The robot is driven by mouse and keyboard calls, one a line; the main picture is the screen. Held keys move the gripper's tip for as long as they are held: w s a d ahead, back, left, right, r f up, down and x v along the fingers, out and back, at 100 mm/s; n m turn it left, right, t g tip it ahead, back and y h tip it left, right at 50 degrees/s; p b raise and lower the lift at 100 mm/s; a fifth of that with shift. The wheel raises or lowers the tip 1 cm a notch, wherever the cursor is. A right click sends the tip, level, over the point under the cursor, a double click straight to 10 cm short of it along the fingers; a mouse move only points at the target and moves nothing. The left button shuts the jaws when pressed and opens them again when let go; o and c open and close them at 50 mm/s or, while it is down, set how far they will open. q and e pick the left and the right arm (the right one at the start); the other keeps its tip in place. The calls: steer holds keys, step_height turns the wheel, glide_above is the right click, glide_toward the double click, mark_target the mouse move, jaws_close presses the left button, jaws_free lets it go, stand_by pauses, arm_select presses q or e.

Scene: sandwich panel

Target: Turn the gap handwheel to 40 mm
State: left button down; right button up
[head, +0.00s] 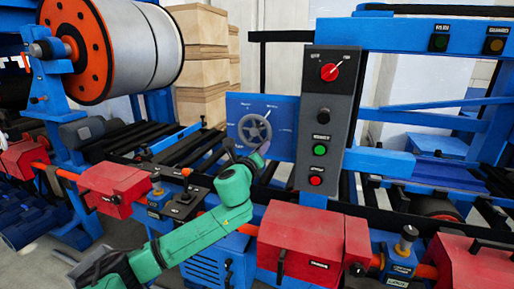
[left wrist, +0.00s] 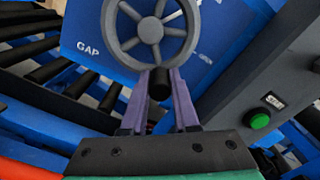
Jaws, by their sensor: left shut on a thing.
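The gap handwheel (head: 255,118) is a grey spoked wheel on a blue panel (head: 285,110) with white dial marks, whose figures are too small to read. In the left wrist view the wheel (left wrist: 116,42) fills the top, with the word GAP on the blue panel (left wrist: 85,25) beside it. My left gripper (head: 253,152) reaches up to the wheel's lower rim. In the left wrist view its two purple fingers (left wrist: 159,88) are closed around the wheel's dark crank knob (left wrist: 159,80), at the bottom of the rim. My right gripper is out of view.
A grey control box (head: 312,115) with a red rotary knob (head: 329,72), a green button (head: 320,150) and a red button (head: 316,181) stands just right of the wheel. Red blocks (head: 300,240) and a blue frame lie below. Black rollers (head: 180,150) lie to the left.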

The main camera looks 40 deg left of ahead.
mark_target(269, 131)
arm_select(q)
steer(key=r+n, duration=0.1)
steer(key=n, duration=0.1)
steer(key=d+n+p, duration=0.1)
steer(key=n, duration=0.1)
steer(key=r+n+p, duration=0.1)
steer(key=shift+w+d+r+n, duration=0.2)
steer(key=shift+w+r+n, duration=0.05)
steer(key=shift+r+n, duration=0.15)
steer(key=n, duration=0.1)
steer(key=r+n+p, duration=0.1)
steer(key=n, duration=0.1)
steer(key=shift+d+r, duration=0.1)
steer(key=shift+r, duration=0.15)
steer(key=shift+r+n+p, duration=0.3)
steer(key=shift+n+p, duration=0.05)
steer(key=shift+n, duration=0.4)
steer(key=shift+r+n+p, duration=0.25)
steer(key=shift+n+p, duration=0.1)
steer(key=shift+n, duration=0.4)
steer(key=c, duration=0.7)
jaws_free()
steer(key=shift+f, duration=0.15)
